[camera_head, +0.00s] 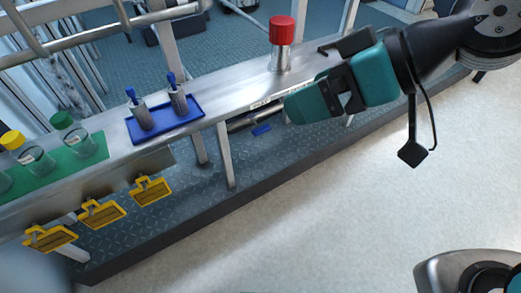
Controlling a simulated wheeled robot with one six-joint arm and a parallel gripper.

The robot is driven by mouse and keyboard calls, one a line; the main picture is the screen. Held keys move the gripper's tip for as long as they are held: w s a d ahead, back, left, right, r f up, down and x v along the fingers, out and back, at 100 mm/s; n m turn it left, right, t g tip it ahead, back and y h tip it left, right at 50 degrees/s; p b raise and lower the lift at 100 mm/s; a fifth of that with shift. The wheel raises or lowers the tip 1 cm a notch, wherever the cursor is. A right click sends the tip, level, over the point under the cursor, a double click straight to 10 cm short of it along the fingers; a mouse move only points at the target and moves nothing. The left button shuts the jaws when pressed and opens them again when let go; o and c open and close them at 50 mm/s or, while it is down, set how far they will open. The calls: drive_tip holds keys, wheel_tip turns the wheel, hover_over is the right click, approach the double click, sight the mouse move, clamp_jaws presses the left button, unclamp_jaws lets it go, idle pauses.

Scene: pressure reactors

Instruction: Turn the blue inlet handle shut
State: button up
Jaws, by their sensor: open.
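A small blue handle (262,130) shows low under the bench, beside a metal pipe (243,121). I take it for the inlet handle; its exact angle to the pipe is too small to tell. My teal and black gripper (308,78) is at upper right, near the bench's front edge. It is open, with nothing seen between its fingers. It appears above and to the right of the blue handle, apart from it. The gripper covers part of the bench and whatever lies behind it to the right of the handle.
A red-capped cylinder (282,42) stands on the metal bench (228,88) near my gripper. A blue tray (166,120) holds two grey items with blue tops. Capped jars stand on a green mat (88,148).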

drive_tip(key=w+a+f+t+y+b, duration=0.2)
drive_tip(key=w+f+b, duration=0.2)
drive_tip(key=f+b, duration=0.7)
drive_tip(key=m+t+h+b, duration=0.3)
drive_tip(key=t+b, duration=0.7)
drive_tip(key=b, duration=1.6)
approach(263, 131)
drive_tip(key=shift+m+y, duration=0.3)
drive_tip(key=shift+y, duration=0.3)
drive_tip(key=p+x, duration=0.9)
drive_tip(key=p, duration=1.9)
drive_tip(key=shift+w+f, duration=0.15)
drive_tip(key=shift+w, duration=0.25)
drive_tip(key=shift+w+a+f+p, duration=0.25)
drive_tip(key=shift+w+a+p, duration=0.15)
drive_tip(key=shift+w+p, duration=0.4)
drive_tip(key=shift+s, duration=0.1)
drive_tip(key=shift+c, duration=0.4)
